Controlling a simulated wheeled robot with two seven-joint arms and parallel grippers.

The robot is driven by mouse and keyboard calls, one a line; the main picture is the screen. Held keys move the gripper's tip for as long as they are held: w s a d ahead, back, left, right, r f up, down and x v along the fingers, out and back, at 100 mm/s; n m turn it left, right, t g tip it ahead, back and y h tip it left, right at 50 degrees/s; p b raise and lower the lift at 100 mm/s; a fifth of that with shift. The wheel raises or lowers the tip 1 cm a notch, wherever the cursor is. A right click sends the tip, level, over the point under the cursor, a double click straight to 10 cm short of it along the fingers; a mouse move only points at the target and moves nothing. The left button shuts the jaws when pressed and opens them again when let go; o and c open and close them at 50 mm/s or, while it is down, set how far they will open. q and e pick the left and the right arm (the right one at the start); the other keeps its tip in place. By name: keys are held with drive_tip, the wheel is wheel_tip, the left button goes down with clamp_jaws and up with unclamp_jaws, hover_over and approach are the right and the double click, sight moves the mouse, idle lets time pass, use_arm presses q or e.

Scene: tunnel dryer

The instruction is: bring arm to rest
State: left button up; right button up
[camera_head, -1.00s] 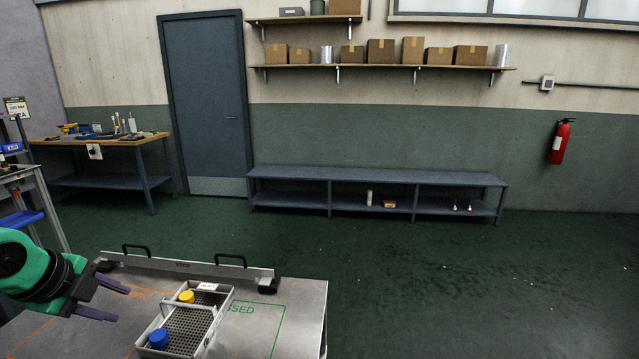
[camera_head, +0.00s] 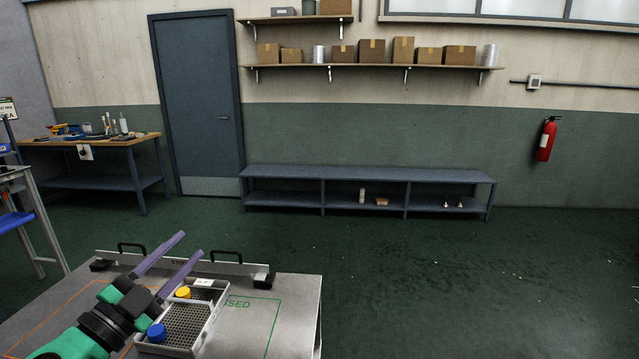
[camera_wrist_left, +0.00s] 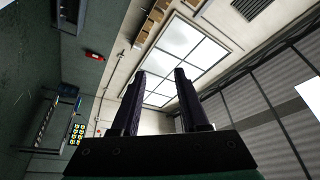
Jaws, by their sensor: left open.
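My left gripper (camera_head: 172,258) reaches in from the lower left of the head view, over the grey table top. Its two purple fingers are apart, with nothing between them, and point up and away. The fingers also show in the left wrist view (camera_wrist_left: 158,100), open and empty, against the wall, windows and ceiling. The gripper is beside a metal basket (camera_head: 205,330) that holds a blue-capped item (camera_head: 157,333) and a yellow-capped item (camera_head: 183,292). The arm hides part of the table. My right gripper is in neither view.
The table (camera_head: 290,310) has a raised back rail (camera_head: 225,267) with black handles. A low bench (camera_head: 365,175) stands along the far wall, a workbench (camera_head: 110,141) at the far left. A ladder-like frame (camera_head: 42,225) stands at left. The floor on the right is clear.

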use_arm(q)
drive_tip(key=s+a+f+n+g+y, duration=0.1)
drive_tip(key=a+f+n+y, duration=0.85)
drive_tip(key=n+y, duration=0.25)
drive_tip(key=s+f+n+g, duration=0.1)
drive_tip(key=s+f+g, duration=0.2)
drive_tip(key=f, duration=0.3)
drive_tip(key=s+f+n+g, duration=0.2)
drive_tip(key=s+f+g, duration=0.15)
drive_tip(key=f, duration=0.35)
drive_tip(key=s+d+f+m+g+h, duration=0.1)
drive_tip(key=s+d+f+g+h, duration=0.3)
drive_tip(key=s+d+f+g, duration=0.7)
drive_tip(key=s+f+t, duration=0.1)
drive_tip(key=s+f, duration=0.1)
drive_tip(key=f, duration=0.9)
drive_tip(key=s+f+t, duration=0.1)
drive_tip(key=s+f, duration=0.1)
drive_tip(key=f, duration=1)
drive_tip(key=s+a+f+g, duration=0.1)
drive_tip(key=s+a+f, duration=0.1)
drive_tip(key=s+f, duration=0.5)
drive_tip(key=s+a+f, duration=0.1)
drive_tip(key=s+f, duration=0.6)
drive_tip(key=s, duration=0.2)
drive_tip(key=shift+s+a+f+m+g+p, duration=0.3)
drive_tip(key=shift+s+a+m+g+p, duration=0.05)
drive_tip(key=shift+s+m, duration=0.05)
